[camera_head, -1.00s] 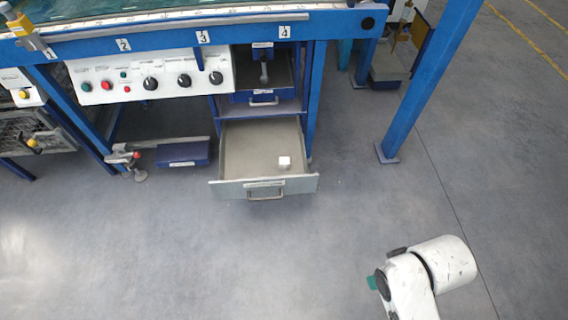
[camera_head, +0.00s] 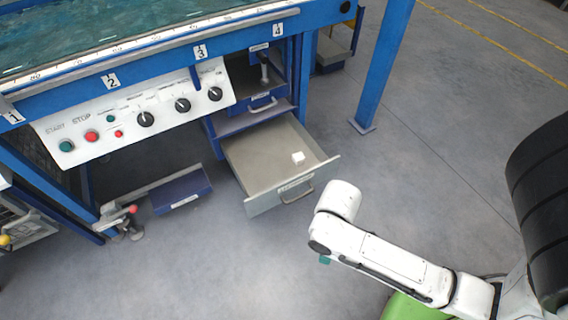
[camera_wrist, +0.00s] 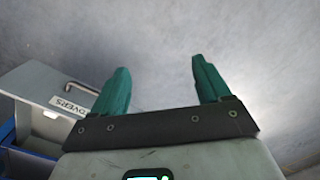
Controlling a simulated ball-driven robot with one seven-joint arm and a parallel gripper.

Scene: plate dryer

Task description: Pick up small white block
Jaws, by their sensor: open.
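The small white block (camera_head: 298,158) lies in the open grey drawer (camera_head: 262,178), toward the drawer's front right in the head view. My gripper (camera_wrist: 160,80) shows in the wrist view with its two green fingers spread apart and nothing between them. In the head view, only a bit of green shows under the end of my white arm, which is to the right of and in front of the drawer.
A blue bench with a panel of knobs and buttons (camera_head: 140,118) stands above and left of the drawer. A blue box (camera_head: 180,190) lies on the floor at left. A blue post (camera_head: 384,65) stands at right. The floor in front of the drawer is clear.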

